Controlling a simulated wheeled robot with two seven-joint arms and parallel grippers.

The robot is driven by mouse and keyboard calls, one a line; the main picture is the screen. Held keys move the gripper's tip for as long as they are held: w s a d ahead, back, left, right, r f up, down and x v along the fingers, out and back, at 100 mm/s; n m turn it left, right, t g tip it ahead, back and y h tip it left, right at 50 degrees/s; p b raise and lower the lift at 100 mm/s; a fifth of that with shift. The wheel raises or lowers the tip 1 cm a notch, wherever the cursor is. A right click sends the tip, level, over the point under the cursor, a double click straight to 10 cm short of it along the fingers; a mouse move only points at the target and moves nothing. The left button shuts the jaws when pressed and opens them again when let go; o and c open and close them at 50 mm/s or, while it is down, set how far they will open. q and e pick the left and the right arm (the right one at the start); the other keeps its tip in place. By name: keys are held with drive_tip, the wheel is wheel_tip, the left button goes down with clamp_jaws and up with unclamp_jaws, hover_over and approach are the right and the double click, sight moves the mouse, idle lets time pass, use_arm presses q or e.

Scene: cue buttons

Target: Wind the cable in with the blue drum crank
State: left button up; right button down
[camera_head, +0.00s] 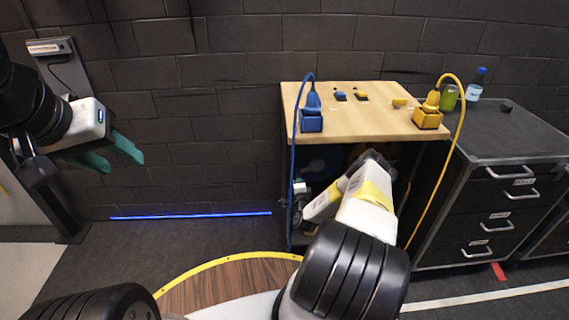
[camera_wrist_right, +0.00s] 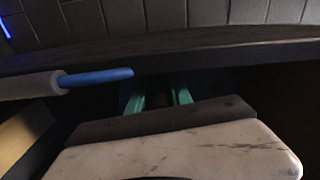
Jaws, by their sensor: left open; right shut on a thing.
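A blue drum (camera_head: 318,166) sits in the shadow under the wooden tabletop, mostly hidden. The blue cable (camera_head: 294,130) runs from a blue plug (camera_head: 312,100) on a blue block down the cabinet's left front. In the right wrist view a blue rod-like piece with a pale grey sleeve, perhaps the cable in a guide, lies left of the fingers (camera_wrist_right: 98,77). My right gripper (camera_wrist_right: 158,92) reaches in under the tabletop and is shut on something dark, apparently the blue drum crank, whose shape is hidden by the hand. My left gripper (camera_head: 110,156) is open and empty in the air at the left.
A yellow plug and block (camera_head: 429,109) with a yellow cable (camera_head: 440,187) stand at the tabletop's right. Small blue and yellow pieces lie at the back. A dark drawer cabinet (camera_head: 500,205) holds a bottle (camera_head: 476,85) and a green cup (camera_head: 449,97).

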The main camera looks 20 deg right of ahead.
drive_tip(key=c, duration=1.2)
unclamp_jaws()
drive_tip(key=shift+d, duration=0.1)
drive_tip(key=v, duration=0.8)
drive_tip(key=shift+d, duration=0.1)
drive_tip(key=c, duration=0.3)
drive_tip(key=w+n, duration=0.2)
drive_tip(key=n, duration=0.1)
drive_tip(key=w+d+n, duration=0.1)
drive_tip(key=w+n, duration=0.1)
drive_tip(key=n, duration=0.1)
drive_tip(key=w+n, duration=0.2)
drive_tip(key=n, duration=0.1)
drive_tip(key=shift+d+r, duration=0.1)
drive_tip(key=shift+d, duration=0.15)
